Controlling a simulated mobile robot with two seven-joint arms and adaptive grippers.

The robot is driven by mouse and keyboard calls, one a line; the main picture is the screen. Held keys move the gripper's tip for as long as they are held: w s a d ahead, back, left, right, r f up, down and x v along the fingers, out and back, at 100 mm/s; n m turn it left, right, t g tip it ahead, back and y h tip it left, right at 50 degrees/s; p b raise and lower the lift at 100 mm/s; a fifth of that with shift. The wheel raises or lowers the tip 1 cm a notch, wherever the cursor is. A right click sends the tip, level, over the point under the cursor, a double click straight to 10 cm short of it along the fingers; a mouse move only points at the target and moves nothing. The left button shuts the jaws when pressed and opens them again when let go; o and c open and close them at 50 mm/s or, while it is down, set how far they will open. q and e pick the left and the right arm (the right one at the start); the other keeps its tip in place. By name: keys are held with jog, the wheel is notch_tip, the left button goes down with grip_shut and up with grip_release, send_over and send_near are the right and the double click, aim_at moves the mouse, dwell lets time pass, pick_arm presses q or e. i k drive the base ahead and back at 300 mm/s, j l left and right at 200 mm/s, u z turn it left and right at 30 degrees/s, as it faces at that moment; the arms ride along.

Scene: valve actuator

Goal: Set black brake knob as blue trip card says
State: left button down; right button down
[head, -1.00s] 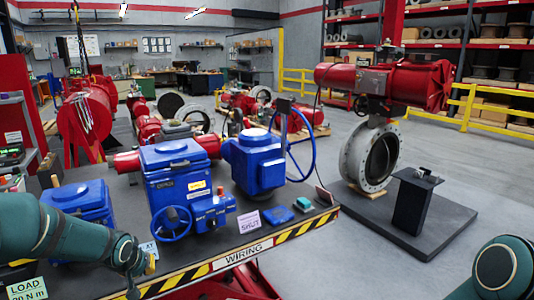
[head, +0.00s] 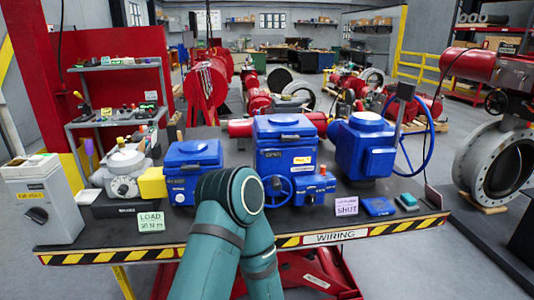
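A grey device with a round dial (head: 124,187) stands on a black base (head: 127,208) at the left of the bench. A white card reading LOAD and a value in N m (head: 151,222) stands before it. A grey box with a dark knob (head: 36,215) is at the bench's far left; I cannot tell which knob is the brake knob. I see no readable trip card; a small flat blue item (head: 379,206) lies at the right, its text unreadable. A teal arm of mine covers the front middle of the bench. Neither gripper shows.
Blue actuators (head: 285,150) stand along the bench, one with a blue handwheel (head: 278,187). A yellow block (head: 152,183) is beside the dial device. A SHUT card (head: 346,206) stands near the striped front edge. A grey shelf (head: 118,100) is behind at left.

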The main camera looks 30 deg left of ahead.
aim_at(122, 189)
jog(key=u, duration=2.05)
